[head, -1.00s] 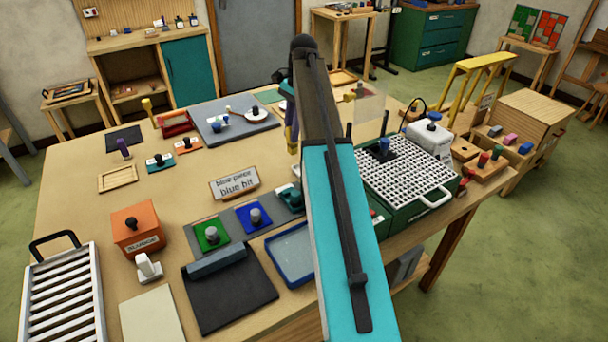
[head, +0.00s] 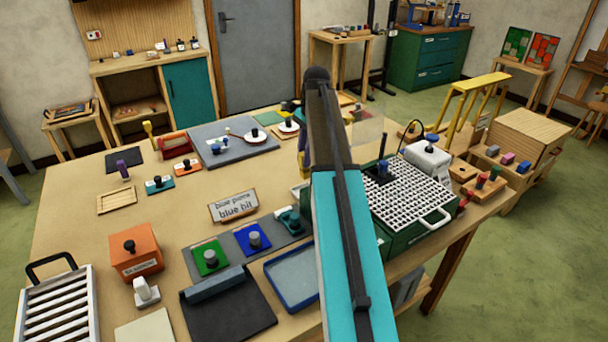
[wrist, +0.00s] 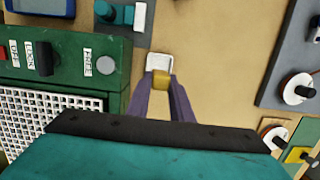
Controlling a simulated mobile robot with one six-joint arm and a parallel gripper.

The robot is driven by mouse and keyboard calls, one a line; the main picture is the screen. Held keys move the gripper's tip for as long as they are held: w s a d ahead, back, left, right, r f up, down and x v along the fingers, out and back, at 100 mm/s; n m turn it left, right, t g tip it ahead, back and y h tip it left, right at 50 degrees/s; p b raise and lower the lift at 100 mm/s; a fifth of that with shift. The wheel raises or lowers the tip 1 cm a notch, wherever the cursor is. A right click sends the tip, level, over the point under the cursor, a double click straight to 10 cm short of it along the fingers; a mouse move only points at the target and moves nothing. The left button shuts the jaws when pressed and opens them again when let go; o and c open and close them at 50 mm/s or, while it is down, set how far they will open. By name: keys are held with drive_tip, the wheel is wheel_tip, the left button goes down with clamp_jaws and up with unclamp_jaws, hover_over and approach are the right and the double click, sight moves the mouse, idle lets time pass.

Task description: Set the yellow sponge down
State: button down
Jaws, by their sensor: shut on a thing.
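The yellow sponge (wrist: 161,80) is a small block between the fingertips of my gripper (wrist: 163,84) in the wrist view. The two purple fingers are shut on it. A small white dish (wrist: 159,61) lies on the table just beyond the sponge, and the sponge overlaps its near edge in the picture. I cannot tell whether they touch or how high the sponge is. In the head view my own arm hides the sponge and the dish; only a bit of purple finger shows beside the arm.
A green case with a white grid (wrist: 62,105) stands left of the gripper in the wrist view. A grey board (wrist: 297,50) with round white pieces is at the right. Bare tabletop (wrist: 215,55) lies between them. A blue-rimmed tray (head: 292,277) sits at the table's front.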

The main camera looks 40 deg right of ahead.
sight(304, 172)
drive_tip(key=shift+f, duration=1.55)
drive_tip(key=shift+f+p, duration=0.8)
drive_tip(key=shift+f, duration=1.05)
drive_tip(key=shift+f, duration=0.15)
drive_tip(key=c, duration=1.6)
unclamp_jaws()
drive_tip(key=shift+o, duration=0.2)
wheel_tip(304, 172, up, 12)
drive_tip(key=d+b, duration=0.1)
drive_tip(key=b, duration=0.1)
drive_tip(key=shift+d+b, duration=0.35)
drive_tip(key=shift+d, duration=0.05)
